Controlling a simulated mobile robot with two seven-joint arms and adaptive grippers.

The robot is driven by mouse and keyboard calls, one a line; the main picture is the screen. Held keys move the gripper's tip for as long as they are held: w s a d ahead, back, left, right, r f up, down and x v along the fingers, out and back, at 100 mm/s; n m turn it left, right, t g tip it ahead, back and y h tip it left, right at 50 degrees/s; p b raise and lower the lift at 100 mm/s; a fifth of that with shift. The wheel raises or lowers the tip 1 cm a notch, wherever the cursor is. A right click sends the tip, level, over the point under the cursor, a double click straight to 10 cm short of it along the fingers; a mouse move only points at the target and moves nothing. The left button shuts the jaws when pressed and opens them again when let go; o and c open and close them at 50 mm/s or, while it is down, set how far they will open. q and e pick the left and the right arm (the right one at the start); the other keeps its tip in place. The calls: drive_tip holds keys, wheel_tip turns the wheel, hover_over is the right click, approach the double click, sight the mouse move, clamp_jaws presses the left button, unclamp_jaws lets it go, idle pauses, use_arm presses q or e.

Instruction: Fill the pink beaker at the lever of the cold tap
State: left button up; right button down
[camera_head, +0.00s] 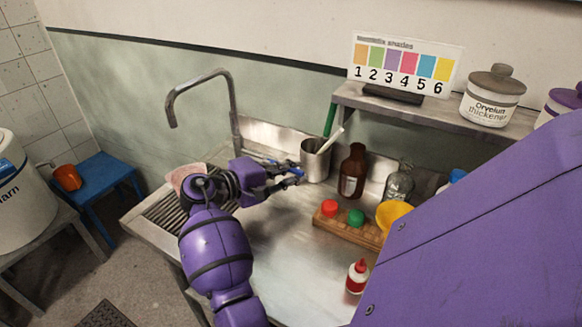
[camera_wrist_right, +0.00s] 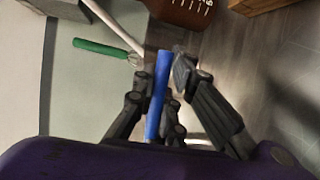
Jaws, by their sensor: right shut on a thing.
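The pink beaker (camera_head: 183,177) stands at the ridged left part of the steel sink top, below the spout end of the tall grey tap (camera_head: 236,110). My right arm hides part of it, and I cannot see water or a level in it. My right gripper (camera_head: 291,177) is right of the tap's foot. Its fingers are shut on a slim blue bar, which looks like the cold tap's lever (camera_head: 285,165). In the right wrist view the blue lever (camera_wrist_right: 157,100) runs between the fingers (camera_wrist_right: 160,92). My left gripper is not in view.
A steel cup (camera_head: 315,160) with a green-handled tool stands just beyond my right gripper. A brown bottle (camera_head: 353,171), a clear bottle (camera_head: 398,182) and a wooden rack (camera_head: 346,229) are to the right. A red-and-white dropper bottle (camera_head: 357,276) stands in front.

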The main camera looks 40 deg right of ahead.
drive_tip(key=shift+a+m+g, duration=0.3)
drive_tip(key=shift+g, duration=0.3)
drive_tip(key=c, duration=1.8)
unclamp_jaws()
drive_tip(key=shift+o, duration=0.2)
drive_tip(key=v, duration=1.2)
drive_tip(key=shift+s, duration=0.1)
